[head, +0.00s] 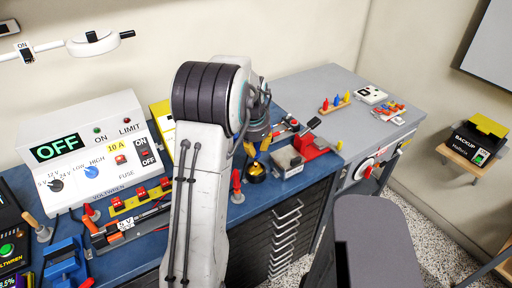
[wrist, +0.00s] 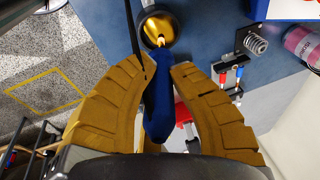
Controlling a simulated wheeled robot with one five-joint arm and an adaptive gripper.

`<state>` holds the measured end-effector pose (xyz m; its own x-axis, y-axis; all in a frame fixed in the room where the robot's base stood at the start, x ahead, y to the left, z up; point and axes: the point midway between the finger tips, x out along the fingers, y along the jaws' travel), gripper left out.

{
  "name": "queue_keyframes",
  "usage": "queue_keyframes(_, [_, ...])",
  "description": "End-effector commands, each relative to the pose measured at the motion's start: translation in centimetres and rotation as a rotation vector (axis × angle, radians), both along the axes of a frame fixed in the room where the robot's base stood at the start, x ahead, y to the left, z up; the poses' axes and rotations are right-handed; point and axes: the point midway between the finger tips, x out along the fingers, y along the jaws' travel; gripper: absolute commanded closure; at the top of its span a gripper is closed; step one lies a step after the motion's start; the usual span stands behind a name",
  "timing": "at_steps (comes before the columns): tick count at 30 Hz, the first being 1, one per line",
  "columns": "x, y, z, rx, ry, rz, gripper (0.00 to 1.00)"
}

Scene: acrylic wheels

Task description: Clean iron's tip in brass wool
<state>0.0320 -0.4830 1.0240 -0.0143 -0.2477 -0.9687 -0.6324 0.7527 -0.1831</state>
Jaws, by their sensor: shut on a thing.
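The soldering iron (wrist: 158,105) has a dark blue handle and stands between the yellow padded fingers of my gripper (wrist: 160,68) in the wrist view. My gripper is shut on it. The iron's bright tip points at the brass wool (wrist: 155,24), a golden mass in a dark round cup. The tip overlaps the wool in this view; how deep it sits I cannot tell. In the head view my gripper (head: 257,149) is just above the brass wool cup (head: 256,174) on the blue bench top. The iron is mostly hidden there by my arm and fingers.
A red-topped stand (head: 237,188) is left of the cup, and a grey and red device (head: 290,162) is right of it. A power supply (head: 85,150) stands at left. A coil spring holder (wrist: 255,42) shows in the wrist view. A grey cabinet top (head: 320,88) has free room.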

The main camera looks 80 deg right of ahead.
Motion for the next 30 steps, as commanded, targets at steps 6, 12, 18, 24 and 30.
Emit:
queue_keyframes(6, [0.00,-0.01,0.00,0.000,0.000,0.000,1.00])
queue_keyframes(12, [-0.01,-0.01,-0.13,0.000,0.000,0.000,1.00])
queue_keyframes(18, [0.00,0.00,-0.32,0.000,0.000,0.000,1.00])
queue_keyframes(24, [0.00,0.00,-0.49,0.000,0.000,0.000,1.00])
queue_keyframes(30, [-0.01,0.00,-0.67,0.000,0.000,0.000,1.00])
